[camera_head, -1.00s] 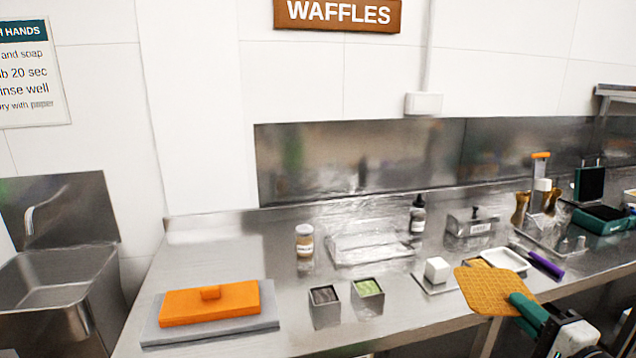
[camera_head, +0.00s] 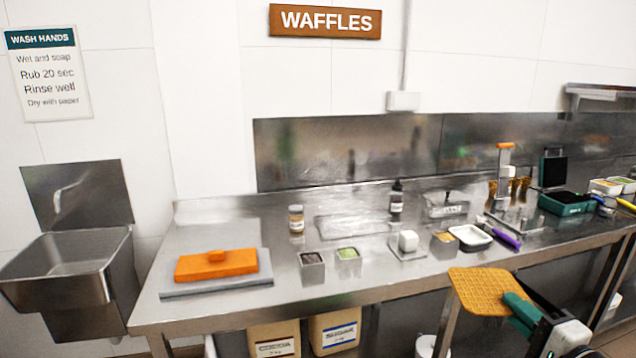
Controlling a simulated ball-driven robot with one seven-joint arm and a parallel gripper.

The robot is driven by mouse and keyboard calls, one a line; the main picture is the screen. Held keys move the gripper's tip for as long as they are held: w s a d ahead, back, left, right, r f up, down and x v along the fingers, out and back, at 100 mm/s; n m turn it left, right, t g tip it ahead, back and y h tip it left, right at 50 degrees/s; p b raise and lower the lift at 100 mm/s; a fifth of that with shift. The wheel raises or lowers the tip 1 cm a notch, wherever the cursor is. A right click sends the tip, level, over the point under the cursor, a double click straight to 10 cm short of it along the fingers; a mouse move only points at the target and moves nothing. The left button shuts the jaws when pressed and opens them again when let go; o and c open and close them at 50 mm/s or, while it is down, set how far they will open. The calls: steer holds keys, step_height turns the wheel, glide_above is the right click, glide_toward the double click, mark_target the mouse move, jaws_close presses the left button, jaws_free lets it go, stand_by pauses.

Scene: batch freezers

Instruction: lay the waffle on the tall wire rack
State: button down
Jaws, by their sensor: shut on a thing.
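The waffle is held tilted in front of the counter's front edge, apart from the counter. A pale, see-through rack-like frame (camera_head: 352,227) stands on the counter at the back middle. Its wires and height are too blurred to tell, so I cannot be sure that it is the tall wire rack.
A green waffle iron (camera_head: 566,203) stands right. Cocoa and sugar bins (camera_head: 334,331) stand below.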

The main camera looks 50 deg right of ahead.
steer(key=w+a+f+n+t+y, duration=0.1)
steer(key=w+a+f+n+y, duration=0.15)
steer(key=w+a+f, duration=0.6)
steer(key=w+a+f+n+t+y, duration=0.1)
steer(key=w+a+f+t+y, duration=0.15)
steer(key=w+a, duration=0.6)
steer(key=w+a+f+n+y, duration=0.1)
steer(key=w+a+f, duration=0.3)
steer(key=a, duration=0.6)
steer(key=w+a+f+n+y, duration=0.2)
steer(key=w+a+f+y, duration=0.2)
steer(key=a, duration=0.6)
steer(key=shift+w+f, duration=0.5)
steer(key=shift+f, duration=0.35)
